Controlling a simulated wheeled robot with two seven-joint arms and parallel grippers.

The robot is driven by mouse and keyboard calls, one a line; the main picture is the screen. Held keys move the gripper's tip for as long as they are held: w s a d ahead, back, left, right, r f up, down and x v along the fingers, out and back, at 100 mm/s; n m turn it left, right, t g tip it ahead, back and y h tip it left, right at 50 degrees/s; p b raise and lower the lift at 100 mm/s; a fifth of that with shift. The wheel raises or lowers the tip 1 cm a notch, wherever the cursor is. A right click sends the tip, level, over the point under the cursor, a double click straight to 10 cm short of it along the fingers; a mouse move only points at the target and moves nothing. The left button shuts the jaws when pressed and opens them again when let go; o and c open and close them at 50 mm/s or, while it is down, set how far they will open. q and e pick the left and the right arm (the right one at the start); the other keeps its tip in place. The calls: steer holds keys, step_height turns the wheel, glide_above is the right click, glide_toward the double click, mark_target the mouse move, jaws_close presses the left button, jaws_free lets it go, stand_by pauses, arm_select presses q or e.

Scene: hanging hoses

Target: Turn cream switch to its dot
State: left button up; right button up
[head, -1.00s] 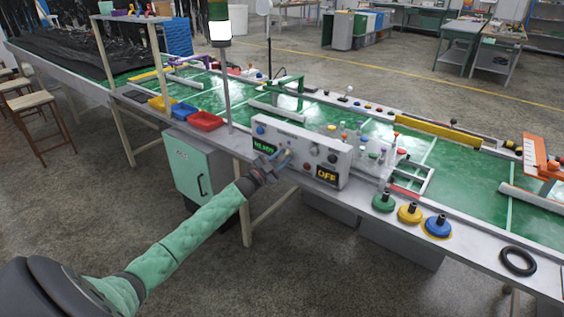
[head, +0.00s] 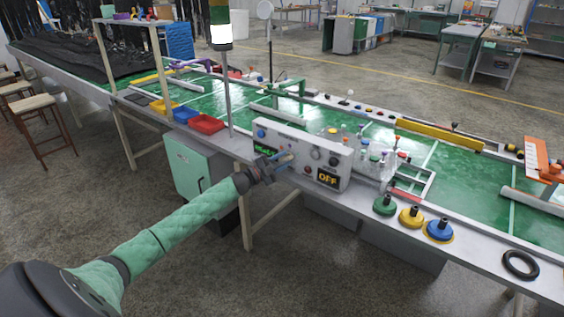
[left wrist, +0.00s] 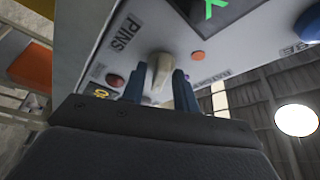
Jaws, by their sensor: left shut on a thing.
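The cream switch (left wrist: 160,66) is a pale, elongated knob on the white control panel (left wrist: 108,20), below the word PINS in the left wrist view. My left gripper (left wrist: 160,86) has its blue fingers on either side of the switch and is shut on it. An orange-red dot (left wrist: 198,55) is on the panel to the right of the switch. In the head view my left gripper (head: 282,161) is at the front of the control box (head: 262,124) and mostly hides the switch. My right gripper is not in view.
The box has a green-lettered display (head: 266,145) and a yellow OFF display (head: 327,178). A dark red button (left wrist: 115,80) sits left of the switch. Green, yellow and blue knobs (head: 438,229) and a black ring (head: 520,263) lie right along the bench edge.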

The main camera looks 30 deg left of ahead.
arm_select(q)
steer(key=o, duration=0.6)
